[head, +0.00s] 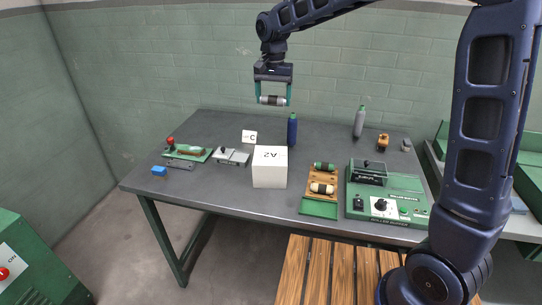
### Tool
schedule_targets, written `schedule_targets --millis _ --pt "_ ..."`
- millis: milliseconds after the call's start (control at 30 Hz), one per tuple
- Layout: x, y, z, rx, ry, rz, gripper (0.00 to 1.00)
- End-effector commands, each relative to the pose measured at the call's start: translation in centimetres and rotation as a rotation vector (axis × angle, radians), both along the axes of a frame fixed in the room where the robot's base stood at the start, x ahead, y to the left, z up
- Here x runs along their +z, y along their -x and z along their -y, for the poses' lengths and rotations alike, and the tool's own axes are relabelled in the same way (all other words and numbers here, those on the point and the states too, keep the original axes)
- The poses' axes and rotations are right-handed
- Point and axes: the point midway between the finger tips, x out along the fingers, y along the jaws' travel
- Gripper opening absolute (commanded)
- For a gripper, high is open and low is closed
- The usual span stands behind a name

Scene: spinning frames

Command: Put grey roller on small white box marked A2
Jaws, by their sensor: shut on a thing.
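My gripper (273,91) hangs in the air above the back middle of the table, its two teal fingers shut on a small roller (272,100) that lies level between them. The roller looks light grey with a dark middle band. The small white box marked A2 (269,172) stands on the table lower in the picture, nearly straight below the gripper in view. The roller is well apart from the box.
A dark blue bottle (292,130) stands just behind the box. A wooden tray (322,184) with two rollers and a green machine (388,200) are to the right. A grey bottle (359,122) stands farther back. A blue block (159,171) lies left.

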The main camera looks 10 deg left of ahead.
Motion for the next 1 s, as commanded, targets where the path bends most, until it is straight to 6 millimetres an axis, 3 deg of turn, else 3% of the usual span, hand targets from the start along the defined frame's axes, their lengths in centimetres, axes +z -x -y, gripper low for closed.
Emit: schedule_targets --millis 167,700,1000 --pt "-0.5 0.4 -0.9 -0.001 0.001 -0.001 0.51" --pt "-12.0 0.4 -0.9 -0.001 0.003 -0.002 0.51" --pt "-15.2 0.3 -0.8 -0.001 0.0 0.0 0.51"
